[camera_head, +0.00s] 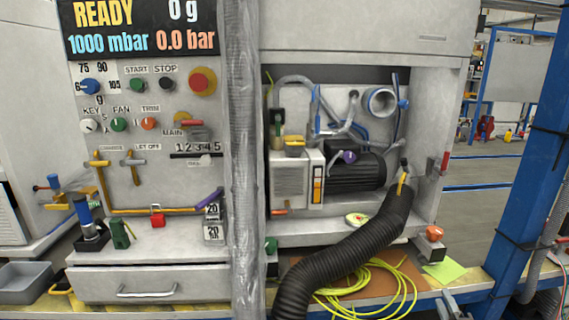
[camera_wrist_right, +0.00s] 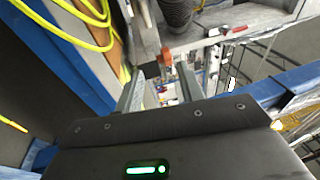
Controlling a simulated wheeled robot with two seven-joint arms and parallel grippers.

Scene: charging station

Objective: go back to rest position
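My right gripper (camera_head: 450,303) shows only in part at the bottom edge of the head view, right of the yellow cable. In the right wrist view, its two grey fingers (camera_wrist_right: 160,88) stand apart with a gap between them, and I see nothing held. Small orange and red parts of the station show beyond the fingers. My left gripper is not in view.
The charging station's control panel (camera_head: 150,150) stands at left. A black corrugated hose (camera_head: 345,250) curves down in front of the bench. Coiled yellow cable (camera_head: 375,285) lies near the right gripper. A blue post (camera_head: 520,190) stands at right.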

